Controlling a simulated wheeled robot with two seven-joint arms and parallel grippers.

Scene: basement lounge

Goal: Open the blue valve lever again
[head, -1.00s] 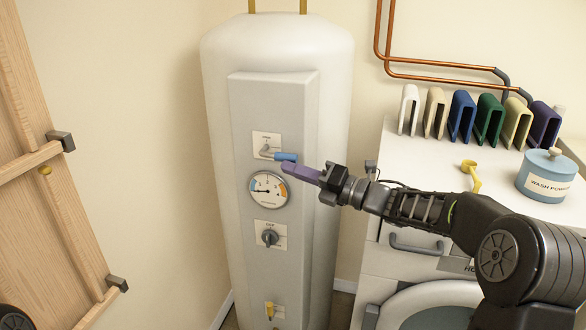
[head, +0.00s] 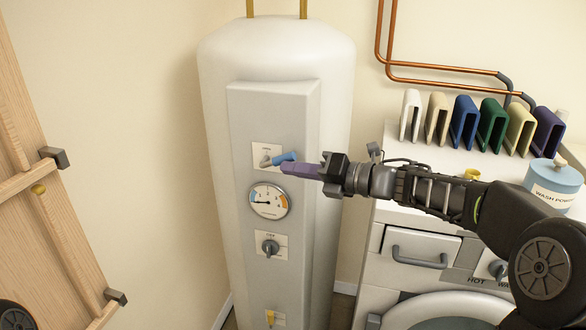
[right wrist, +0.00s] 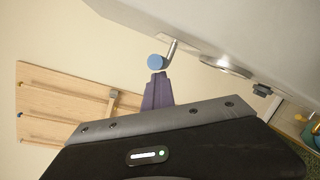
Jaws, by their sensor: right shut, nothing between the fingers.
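The blue valve lever (head: 284,158) sits on a small white plate (head: 263,147) on the boiler's front panel, above the gauge. Its blue grip points right and tilts slightly upward from a grey pivot. My right gripper (head: 288,169) is shut and empty, its purple fingertips just below the lever's grip. In the right wrist view, the round blue end of the lever (right wrist: 155,62) is right at the tips of the purple fingers (right wrist: 157,92); I cannot tell for sure whether they touch. My left gripper is not in view.
Below the lever are a round gauge (head: 269,201), a dark knob (head: 270,247) and a yellow tap (head: 270,318) on the white boiler (head: 215,130). A white washing machine (head: 395,225) stands at the right, under my right arm.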

